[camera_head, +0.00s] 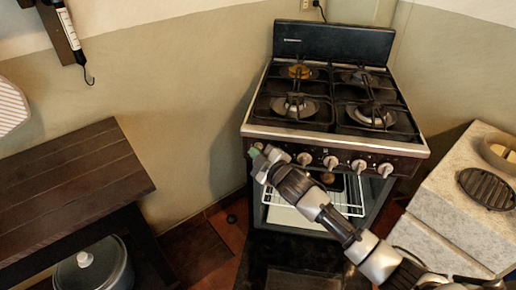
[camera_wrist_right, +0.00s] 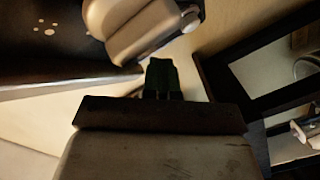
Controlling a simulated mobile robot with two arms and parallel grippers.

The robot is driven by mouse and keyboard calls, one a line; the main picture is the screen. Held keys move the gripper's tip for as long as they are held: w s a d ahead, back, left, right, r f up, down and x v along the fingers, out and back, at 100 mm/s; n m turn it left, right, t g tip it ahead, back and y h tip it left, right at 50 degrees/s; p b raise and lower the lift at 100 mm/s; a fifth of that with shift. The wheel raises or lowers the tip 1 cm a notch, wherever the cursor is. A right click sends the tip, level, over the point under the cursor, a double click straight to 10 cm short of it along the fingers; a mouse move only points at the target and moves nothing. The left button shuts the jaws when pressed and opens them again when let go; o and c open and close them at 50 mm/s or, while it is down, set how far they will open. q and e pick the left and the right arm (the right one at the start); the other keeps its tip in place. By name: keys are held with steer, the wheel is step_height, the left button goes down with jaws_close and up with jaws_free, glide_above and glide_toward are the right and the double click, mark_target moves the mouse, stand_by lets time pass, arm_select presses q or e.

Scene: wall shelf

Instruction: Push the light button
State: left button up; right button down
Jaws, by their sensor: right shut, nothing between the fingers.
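The black gas stove (camera_head: 333,50) stands against the corner walls, with a row of knobs (camera_head: 331,162) along its front panel. My right gripper (camera_head: 254,155) is shut and empty, with greenish fingertips at the left end of that panel. In the right wrist view its shut fingers (camera_wrist_right: 163,78) point toward the stove, close to a large pale knob (camera_wrist_right: 135,28). I cannot make out the light button clearly; the gripper covers part of the panel's left end. Whether the fingertips touch the panel I cannot tell. My left gripper is not in view.
The oven below the panel shows a white wire rack (camera_head: 340,196). A dark wooden table (camera_head: 65,195) stands at left with a lidded pot (camera_head: 95,270) beneath. A pale stone counter (camera_head: 440,215) at right holds a black grill plate (camera_head: 487,188). Floor shows between table and stove.

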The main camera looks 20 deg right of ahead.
steer(key=shift+s, duration=0.25)
steer(key=s+a+p, duration=0.2)
steer(key=s+a, duration=0.1)
steer(key=s, duration=0.2)
stand_by(0.5)
steer(key=shift+s, duration=0.1)
